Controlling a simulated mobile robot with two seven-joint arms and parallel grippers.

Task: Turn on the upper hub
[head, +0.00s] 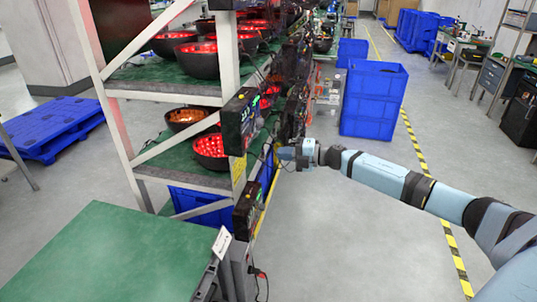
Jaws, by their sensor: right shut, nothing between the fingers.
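The burn-in rack (229,52) stands left of centre, with green shelves that hold several dark bowl-shaped units glowing red. Black box-like devices are fixed along its aisle side; the upper one (240,120) has small lit marks on its face, and a lower one (247,208) sits beneath it. I cannot tell for sure which of them is the upper hub. My right gripper (282,154) is at the rack's aisle side, just right of these devices, shut and empty. It is small in the picture, and I cannot tell whether it touches anything. My left gripper is not in view.
A green-topped table (110,258) fills the lower left. Stacked blue crates (373,98) stand beyond my right arm. Blue pallets (52,130) lie at the left. The grey aisle floor (350,240) in front is clear, with a yellow-black line on it.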

